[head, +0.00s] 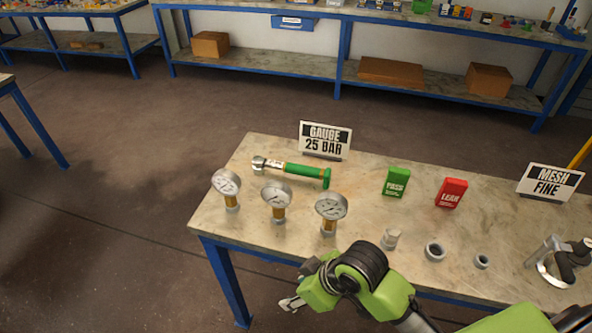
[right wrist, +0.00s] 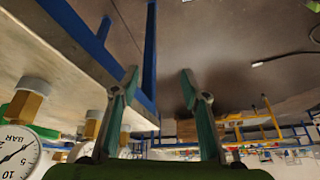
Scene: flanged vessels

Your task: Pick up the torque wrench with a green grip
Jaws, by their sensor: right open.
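The torque wrench (head: 304,170) lies on the table behind the row of gauges, with its green grip to the right and its metal head to the left. My right gripper (head: 291,303) is low in the head view, in front of the table's front edge and apart from the wrench. In the right wrist view the same gripper (right wrist: 160,75) has its two fingers spread with nothing between them. I cannot clearly make out the wrench in that view. My left gripper is not in view.
Three dial gauges (head: 277,197) stand upright between the front edge and the wrench. A "GAUGE 25 BAR" sign (head: 325,138) stands behind it. Green (head: 396,182) and red (head: 451,193) blocks, several grey fittings (head: 434,252) and a grey-black item (head: 560,262) are to the right.

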